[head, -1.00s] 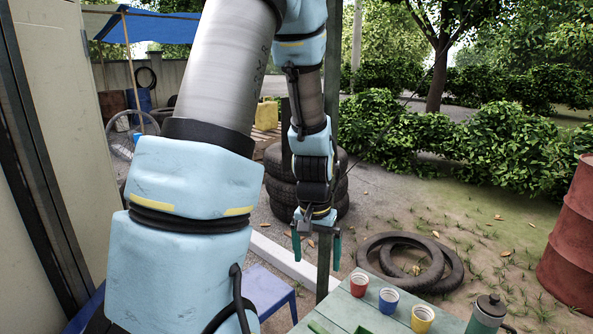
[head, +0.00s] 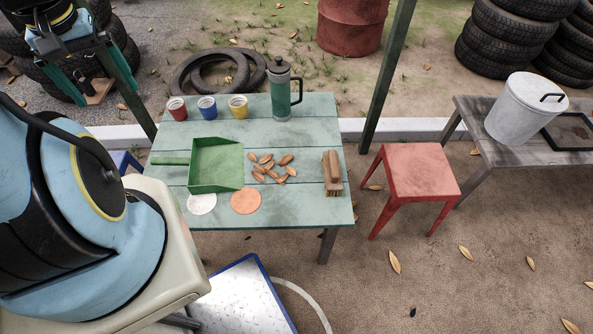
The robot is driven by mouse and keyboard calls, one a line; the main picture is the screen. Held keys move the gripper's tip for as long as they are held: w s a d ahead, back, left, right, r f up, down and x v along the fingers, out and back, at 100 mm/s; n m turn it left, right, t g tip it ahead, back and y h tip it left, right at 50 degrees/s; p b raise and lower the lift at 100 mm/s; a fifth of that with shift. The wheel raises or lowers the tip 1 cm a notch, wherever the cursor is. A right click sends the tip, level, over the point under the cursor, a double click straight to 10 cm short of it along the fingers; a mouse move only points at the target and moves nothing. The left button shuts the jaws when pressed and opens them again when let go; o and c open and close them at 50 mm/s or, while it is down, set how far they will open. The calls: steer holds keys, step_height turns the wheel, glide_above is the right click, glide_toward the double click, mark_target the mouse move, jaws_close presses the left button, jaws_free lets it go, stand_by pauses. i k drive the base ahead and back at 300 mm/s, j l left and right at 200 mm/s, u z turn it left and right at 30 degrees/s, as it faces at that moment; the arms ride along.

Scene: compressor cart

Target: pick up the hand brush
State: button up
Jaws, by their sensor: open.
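The hand brush (head: 332,168) has a brown wooden back and yellowish bristles. It lies near the right edge of the green plank table (head: 313,216), in the head view. My gripper (head: 91,88) is at the upper left, open, with its teal fingers apart. It is well to the left of the brush and not touching it. Nothing shows held in the fingers.
A green dustpan (head: 216,164), several brown leaves (head: 272,168), two discs (head: 245,201), three cups (head: 207,107) and a dark green flask (head: 280,90) share the table. A red stool (head: 412,168) stands right of it. The table's front right corner is bare.

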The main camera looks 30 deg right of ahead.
mark_target(332, 177)
steer(key=z, duration=1)
